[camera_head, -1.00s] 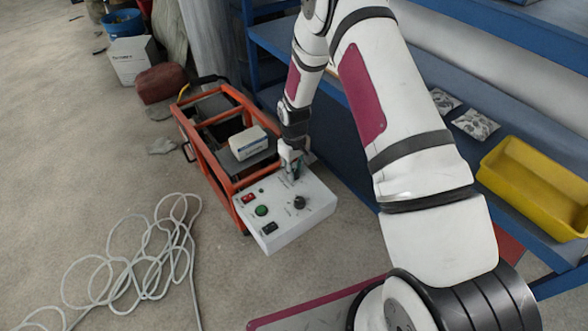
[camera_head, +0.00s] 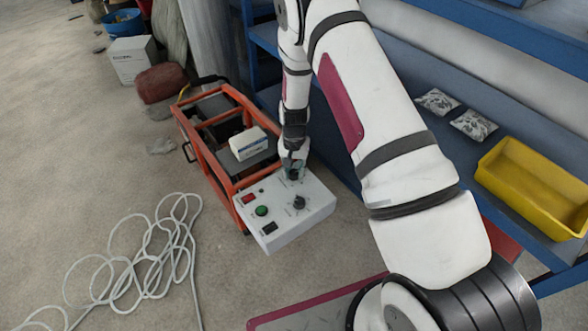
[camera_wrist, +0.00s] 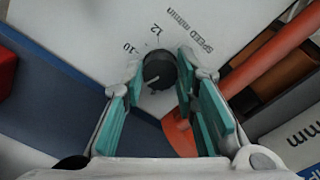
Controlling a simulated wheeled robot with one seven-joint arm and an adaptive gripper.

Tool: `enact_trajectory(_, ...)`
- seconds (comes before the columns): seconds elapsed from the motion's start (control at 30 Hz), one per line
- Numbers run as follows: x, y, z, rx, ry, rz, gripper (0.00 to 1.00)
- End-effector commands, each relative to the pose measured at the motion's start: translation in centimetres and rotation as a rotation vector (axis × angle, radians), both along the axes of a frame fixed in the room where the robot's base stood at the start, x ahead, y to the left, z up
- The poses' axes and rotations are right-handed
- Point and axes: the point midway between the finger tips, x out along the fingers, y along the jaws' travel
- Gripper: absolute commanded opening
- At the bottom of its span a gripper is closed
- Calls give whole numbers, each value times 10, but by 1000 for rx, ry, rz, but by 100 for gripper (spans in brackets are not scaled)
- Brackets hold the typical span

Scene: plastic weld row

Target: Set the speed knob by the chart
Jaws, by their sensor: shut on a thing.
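The white control box (camera_head: 318,205) sits at the front end of an orange frame. My gripper (camera_head: 293,160) points down at the box's far edge. In the wrist view, the dark round speed knob (camera_wrist: 158,70) is between my two teal-padded fingers, which are shut on it. The print "SPEED m/min" and the marks 10 and 12 show beside the knob. A light pointer mark shows on the knob, but its exact setting is hard to read. I cannot make out a chart in either view.
A second black knob (camera_head: 299,202), a green button (camera_head: 261,210), a red switch (camera_head: 249,198) and a black switch (camera_head: 270,228) are on the box. A white carton (camera_head: 248,143) rests on the orange frame (camera_head: 200,155). Blue shelving and a yellow bin (camera_head: 530,185) stand right.

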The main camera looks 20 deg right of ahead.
Motion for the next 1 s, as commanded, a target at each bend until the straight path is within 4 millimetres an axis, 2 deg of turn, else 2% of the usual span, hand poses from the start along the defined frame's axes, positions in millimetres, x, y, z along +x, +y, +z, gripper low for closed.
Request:
enact_trajectory(0.4, 3, 1, 1, 1, -7, -169, 0)
enact_trajectory(0.9, 3, 1, 1, 1, -8, -186, 0)
enact_trajectory(0.93, 3, 1, 1, 1, -8, -186, 29)
enact_trajectory(1.0, 3, 0, 1, 1, -8, -186, 45)
